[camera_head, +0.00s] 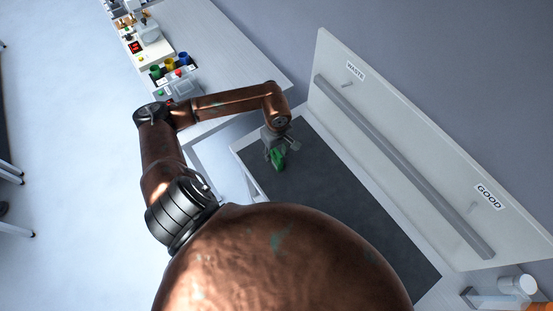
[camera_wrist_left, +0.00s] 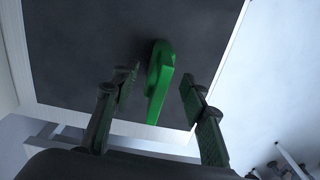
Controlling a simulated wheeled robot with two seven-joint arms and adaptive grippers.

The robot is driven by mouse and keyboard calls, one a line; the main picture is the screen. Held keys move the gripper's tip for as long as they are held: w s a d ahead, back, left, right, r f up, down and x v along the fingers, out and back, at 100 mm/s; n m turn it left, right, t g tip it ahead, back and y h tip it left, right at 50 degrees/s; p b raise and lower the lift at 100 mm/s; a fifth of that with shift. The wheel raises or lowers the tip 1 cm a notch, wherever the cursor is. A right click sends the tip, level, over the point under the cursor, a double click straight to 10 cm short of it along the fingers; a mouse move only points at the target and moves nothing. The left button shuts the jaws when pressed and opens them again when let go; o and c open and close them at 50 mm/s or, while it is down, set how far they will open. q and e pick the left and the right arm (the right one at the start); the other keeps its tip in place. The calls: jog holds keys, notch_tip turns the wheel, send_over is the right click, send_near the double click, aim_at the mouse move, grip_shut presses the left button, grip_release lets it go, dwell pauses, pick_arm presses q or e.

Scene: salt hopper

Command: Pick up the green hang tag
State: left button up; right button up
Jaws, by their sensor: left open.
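My left gripper (camera_head: 273,150) is over that corner, right at the tag. In the left wrist view my left gripper (camera_wrist_left: 157,100) is open, with one finger on each side of the tag and a visible gap to both. I cannot tell how far the fingertips are above the mat. My right gripper is not in view.
An upright white board with a WASTE label (camera_head: 355,71), a GOOD label (camera_head: 489,197) and a grey rail (camera_head: 400,165) stands along the mat's far side. White containers (camera_head: 518,285) stand at lower right. Another bench (camera_head: 215,50) holds coloured cups. Most of the mat is clear.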

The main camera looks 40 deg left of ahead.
aim_at(276, 160)
pick_arm(q)
jog(key=shift+w+a+f+p, duration=0.15)
jog(key=shift+f+p, duration=0.5)
jog(key=shift+f, duration=2)
grip_shut()
